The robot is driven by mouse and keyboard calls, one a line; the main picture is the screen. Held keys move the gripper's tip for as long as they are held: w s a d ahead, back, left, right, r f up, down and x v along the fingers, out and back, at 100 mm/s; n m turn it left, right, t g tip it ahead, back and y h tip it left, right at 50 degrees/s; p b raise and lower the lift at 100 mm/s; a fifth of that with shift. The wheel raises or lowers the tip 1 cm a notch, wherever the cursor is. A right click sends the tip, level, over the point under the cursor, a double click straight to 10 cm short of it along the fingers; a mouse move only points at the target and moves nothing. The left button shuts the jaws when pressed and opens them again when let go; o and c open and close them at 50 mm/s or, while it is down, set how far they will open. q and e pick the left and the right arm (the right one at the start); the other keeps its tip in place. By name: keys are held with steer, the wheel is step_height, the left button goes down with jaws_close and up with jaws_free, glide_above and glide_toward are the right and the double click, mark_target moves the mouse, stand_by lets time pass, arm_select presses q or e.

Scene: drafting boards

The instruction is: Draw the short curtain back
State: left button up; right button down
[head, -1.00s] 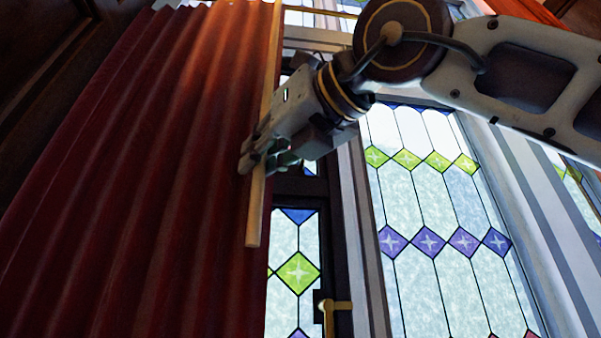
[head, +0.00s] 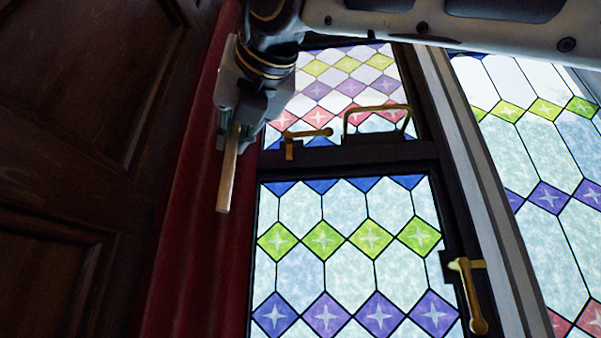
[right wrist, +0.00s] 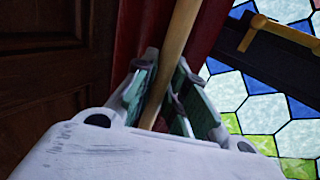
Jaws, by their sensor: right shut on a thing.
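The short curtain (head: 190,235) is dark red and gathered into a narrow strip at the left of the window in the head view. A pale wooden draw rod (head: 229,175) hangs along its right edge. My right gripper (head: 229,130) is shut on the rod near its lower part, with the rod's bottom end sticking out below the fingers. In the right wrist view the rod (right wrist: 180,45) runs between the two fingers (right wrist: 160,100), with the red curtain (right wrist: 205,25) behind. My left gripper is in neither view.
A stained-glass window (head: 345,225) with a dark frame is uncovered to the right. Brass handles (head: 467,290) and a brass bar (head: 376,109) stick out from it. Dark wood panelling (head: 75,150) stands close at the left.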

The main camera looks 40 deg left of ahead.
mark_target(209, 148)
steer(key=s+a, duration=0.2)
steer(key=shift+a+r, duration=0.1)
steer(key=shift+a, duration=0.3)
steer(key=c, duration=1.4)
jaws_free()
steer(key=shift+c, duration=0.2)
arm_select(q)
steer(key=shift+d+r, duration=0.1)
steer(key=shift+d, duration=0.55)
arm_select(e)
steer(key=v, duration=1.2)
arm_select(q)
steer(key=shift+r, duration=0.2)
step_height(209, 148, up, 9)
steer(key=p, duration=0.9)
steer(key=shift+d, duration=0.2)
arm_select(e)
step_height(209, 148, up, 9)
arm_select(q)
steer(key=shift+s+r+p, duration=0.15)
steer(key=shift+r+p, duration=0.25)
steer(key=shift+p, duration=0.25)
arm_select(e)
steer(key=shift+r, duration=0.45)
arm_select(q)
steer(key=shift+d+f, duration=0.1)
